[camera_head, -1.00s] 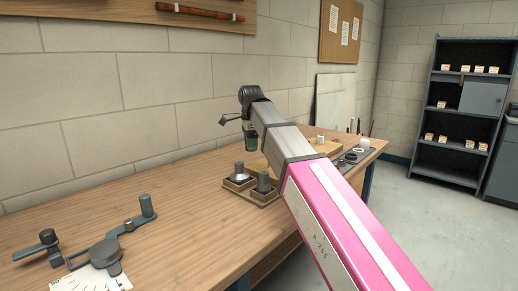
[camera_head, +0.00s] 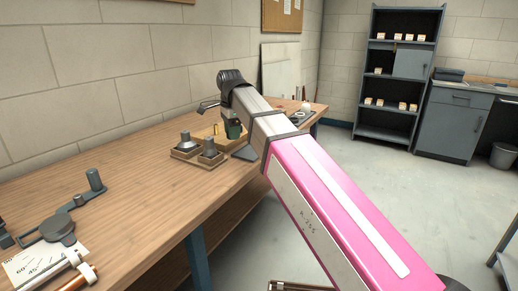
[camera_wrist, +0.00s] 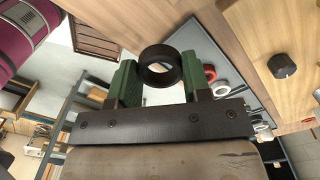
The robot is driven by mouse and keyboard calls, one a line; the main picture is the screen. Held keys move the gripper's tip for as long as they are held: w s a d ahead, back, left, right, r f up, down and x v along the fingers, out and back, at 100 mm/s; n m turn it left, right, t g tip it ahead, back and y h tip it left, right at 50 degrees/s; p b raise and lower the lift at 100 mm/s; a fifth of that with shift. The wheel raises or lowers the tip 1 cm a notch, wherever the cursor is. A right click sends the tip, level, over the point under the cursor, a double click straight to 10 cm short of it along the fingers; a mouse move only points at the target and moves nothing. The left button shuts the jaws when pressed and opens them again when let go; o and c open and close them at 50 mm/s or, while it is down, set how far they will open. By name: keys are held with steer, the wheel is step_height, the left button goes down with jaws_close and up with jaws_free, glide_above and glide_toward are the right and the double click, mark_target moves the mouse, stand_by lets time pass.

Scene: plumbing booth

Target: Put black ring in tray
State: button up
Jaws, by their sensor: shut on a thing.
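The black ring (camera_wrist: 160,68) sits between the green fingertips of my gripper (camera_wrist: 160,84) in the wrist view. My gripper is shut on it and holds it off the bench. In the head view my gripper (camera_head: 233,129) is over the bench's right part, mostly behind my arm, and the ring cannot be made out there. A dark grey tray (camera_wrist: 240,93) lies beyond the right finger in the wrist view. A red ring (camera_wrist: 210,73) and a white ring (camera_wrist: 221,89) show at it. In the head view my arm partly hides that end of the bench.
Two small wooden boxes (camera_head: 184,153) with metal cylinders stand left of my gripper. A wooden board (camera_wrist: 285,35) with a black knob (camera_wrist: 282,66) shows in the wrist view. Grey metal tools (camera_head: 60,228) lie at left. The bench (camera_head: 130,185) is clear between.

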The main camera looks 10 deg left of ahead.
glide_above(250, 153)
step_height(250, 153, down, 5)
steer(key=shift+s+f, duration=0.1)
steer(key=shift+f, duration=2.1)
steer(key=o, duration=0.9)
steer(key=shift+f, duration=0.1)
step_height(250, 153, up, 12)
